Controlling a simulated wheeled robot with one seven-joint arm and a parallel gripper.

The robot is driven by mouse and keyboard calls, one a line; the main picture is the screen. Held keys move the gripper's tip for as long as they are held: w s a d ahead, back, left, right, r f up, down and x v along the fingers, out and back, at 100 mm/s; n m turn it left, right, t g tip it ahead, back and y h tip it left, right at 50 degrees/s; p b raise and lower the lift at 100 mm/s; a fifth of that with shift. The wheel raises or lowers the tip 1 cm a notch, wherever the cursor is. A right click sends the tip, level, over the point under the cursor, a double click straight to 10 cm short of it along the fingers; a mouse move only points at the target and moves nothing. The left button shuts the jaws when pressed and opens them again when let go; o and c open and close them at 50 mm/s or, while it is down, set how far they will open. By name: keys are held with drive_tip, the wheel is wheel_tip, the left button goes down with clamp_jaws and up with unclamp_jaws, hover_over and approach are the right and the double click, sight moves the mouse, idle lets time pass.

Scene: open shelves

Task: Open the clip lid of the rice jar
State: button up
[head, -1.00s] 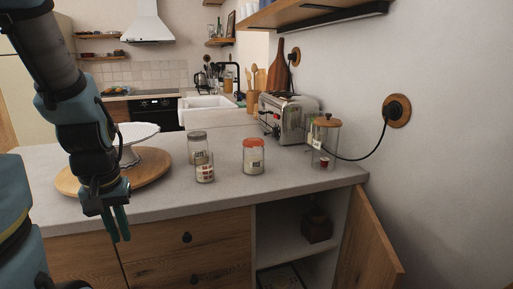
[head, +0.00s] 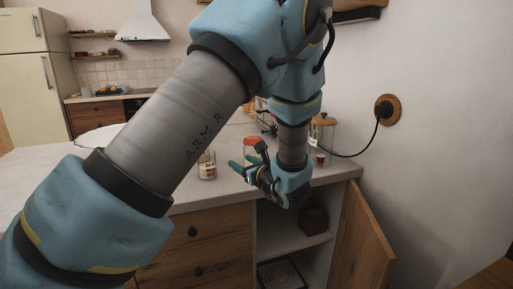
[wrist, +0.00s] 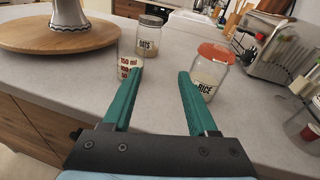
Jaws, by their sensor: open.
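The rice jar (wrist: 207,80) is clear glass with an orange lid and a RICE label, upright on the grey counter. In the head view, the jar (head: 252,146) is partly hidden behind my gripper and arm. My gripper (wrist: 160,74) is open, with nothing between its green fingers. In the wrist view the right finger overlaps the jar's left lower side; I cannot tell if they touch. In the head view my gripper (head: 243,163) is at the counter's front edge, in front of the jar. The clip is not clearly visible.
Left of the rice jar stand a glass with red markings (wrist: 130,62) and an OATS jar (wrist: 148,38). An open cabinet door (head: 362,240) juts out below the counter.

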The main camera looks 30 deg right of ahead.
drive_tip(key=s+d+m+t+h, duration=0.1)
drive_tip(key=s+d+m+h, duration=0.25)
drive_tip(key=d, duration=0.45)
drive_tip(key=p, duration=0.4)
approach(254, 141)
drive_tip(key=w+d, duration=0.1)
drive_tip(key=w, duration=0.3)
drive_tip(key=shift+w+d+f+h, duration=0.15)
drive_tip(key=shift+w+f, duration=0.1)
drive_tip(key=shift+w, duration=0.25)
drive_tip(key=shift+w+f+h, duration=0.1)
drive_tip(key=shift+w+f, duration=0.1)
drive_tip(key=shift+w, duration=0.3)
clamp_jaws()
